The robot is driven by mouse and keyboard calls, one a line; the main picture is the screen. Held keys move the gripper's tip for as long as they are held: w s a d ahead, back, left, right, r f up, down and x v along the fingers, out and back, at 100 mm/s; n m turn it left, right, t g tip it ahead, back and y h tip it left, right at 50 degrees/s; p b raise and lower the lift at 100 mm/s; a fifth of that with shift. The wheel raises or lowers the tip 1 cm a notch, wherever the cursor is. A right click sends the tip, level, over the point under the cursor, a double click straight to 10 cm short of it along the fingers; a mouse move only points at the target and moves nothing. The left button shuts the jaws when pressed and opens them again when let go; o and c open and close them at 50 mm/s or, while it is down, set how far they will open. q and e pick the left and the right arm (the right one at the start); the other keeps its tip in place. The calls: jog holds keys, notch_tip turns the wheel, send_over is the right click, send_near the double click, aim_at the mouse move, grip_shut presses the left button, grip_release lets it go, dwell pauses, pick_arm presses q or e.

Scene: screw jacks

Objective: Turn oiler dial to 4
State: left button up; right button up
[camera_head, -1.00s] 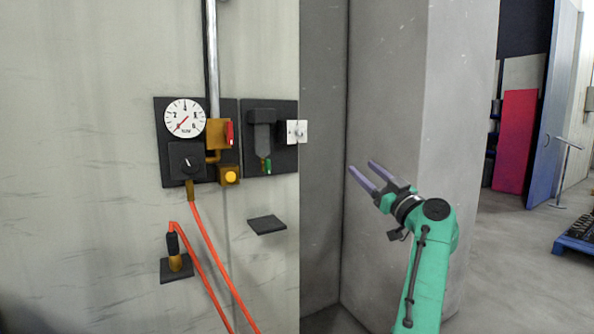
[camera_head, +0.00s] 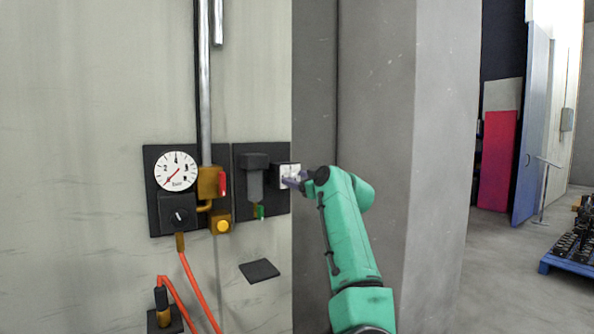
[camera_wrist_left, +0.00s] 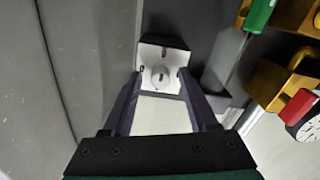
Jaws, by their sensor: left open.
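The oiler dial, a small round pale knob on a square white face (camera_head: 289,169), is on the right edge of the black wall panel in the head view. In the left wrist view the knob (camera_wrist_left: 160,77) sits straight ahead between my fingers. My left gripper (camera_head: 291,182) is open at the dial, and it also shows in the wrist view (camera_wrist_left: 159,73), one purple finger each side of the knob. I cannot tell whether the fingers touch it. The dial's numbers are too small to read. My right gripper is not in view.
Left of the dial are the grey oiler bowl (camera_head: 255,180) with a green lever (camera_head: 260,212), a red lever (camera_head: 222,184), a yellow button (camera_head: 223,227), a round gauge (camera_head: 176,171) and a black knob (camera_head: 179,216). A grey concrete pillar (camera_head: 380,120) stands close on the right.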

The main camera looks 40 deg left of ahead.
pick_arm(q)
jog(key=shift+c, duration=0.9)
grip_shut()
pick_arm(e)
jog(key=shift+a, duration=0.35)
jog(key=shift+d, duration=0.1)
